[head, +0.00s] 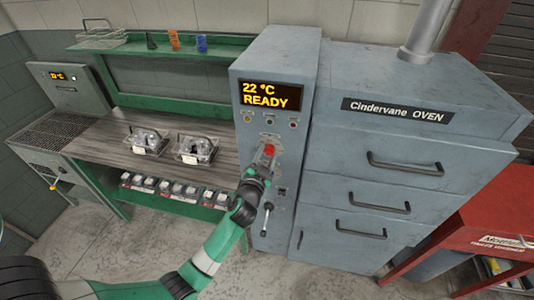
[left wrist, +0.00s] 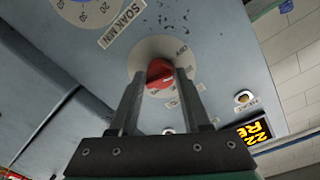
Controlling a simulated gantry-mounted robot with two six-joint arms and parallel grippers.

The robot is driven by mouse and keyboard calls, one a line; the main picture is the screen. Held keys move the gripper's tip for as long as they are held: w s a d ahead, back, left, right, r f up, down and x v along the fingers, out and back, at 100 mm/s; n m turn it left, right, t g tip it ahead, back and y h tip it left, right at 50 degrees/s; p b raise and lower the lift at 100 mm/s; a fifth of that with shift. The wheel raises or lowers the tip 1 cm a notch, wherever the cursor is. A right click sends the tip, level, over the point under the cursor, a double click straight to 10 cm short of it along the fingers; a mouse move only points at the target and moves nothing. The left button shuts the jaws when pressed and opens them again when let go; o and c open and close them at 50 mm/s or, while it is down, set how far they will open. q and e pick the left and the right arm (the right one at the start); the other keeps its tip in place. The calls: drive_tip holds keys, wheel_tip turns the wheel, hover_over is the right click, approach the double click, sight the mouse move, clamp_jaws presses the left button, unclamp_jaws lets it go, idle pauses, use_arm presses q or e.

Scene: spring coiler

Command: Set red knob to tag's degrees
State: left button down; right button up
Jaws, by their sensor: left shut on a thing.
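The red knob (head: 269,149) is on the front of the grey control cabinet, below its display. In the left wrist view the red knob (left wrist: 159,72) sits at the centre of a pale round dial plate (left wrist: 150,52). My left gripper (head: 266,156) is at the knob, its two fingers (left wrist: 158,78) closed around the knob's sides. The dial's printed numbers are too small or turned to read surely. The display (head: 270,95) reads "22 °C READY". My right gripper is not in view.
A "SOAK MIN" dial (left wrist: 88,10) is beside the red knob. The Cindervane oven (head: 400,150) stands to the right with several drawer handles. A red cart (head: 490,225) is at far right.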

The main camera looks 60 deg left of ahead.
use_arm(q)
drive_tip(key=m, duration=0.2)
drive_tip(key=m+p, duration=0.1)
drive_tip(key=m, duration=0.1)
drive_tip(key=m+p, duration=0.1)
drive_tip(key=m, duration=0.1)
drive_tip(key=shift+r+g, duration=0.3)
drive_tip(key=m+p, duration=0.1)
drive_tip(key=m, duration=0.2)
drive_tip(key=m+p, duration=0.1)
drive_tip(key=m, duration=0.2)
drive_tip(key=shift+w+g+y, duration=0.1)
drive_tip(key=shift+g+y, duration=0.2)
drive_tip(key=m+p, duration=0.1)
drive_tip(key=m, duration=0.5)
drive_tip(key=shift+p, duration=0.4)
drive_tip(key=m+p, duration=0.1)
drive_tip(key=m, duration=0.4)
drive_tip(key=shift+w+d+m+y, duration=0.1)
drive_tip(key=shift+m+y, duration=0.3)
drive_tip(key=shift+c, duration=2)
unclamp_jaws()
drive_tip(key=shift+f, duration=0.2)
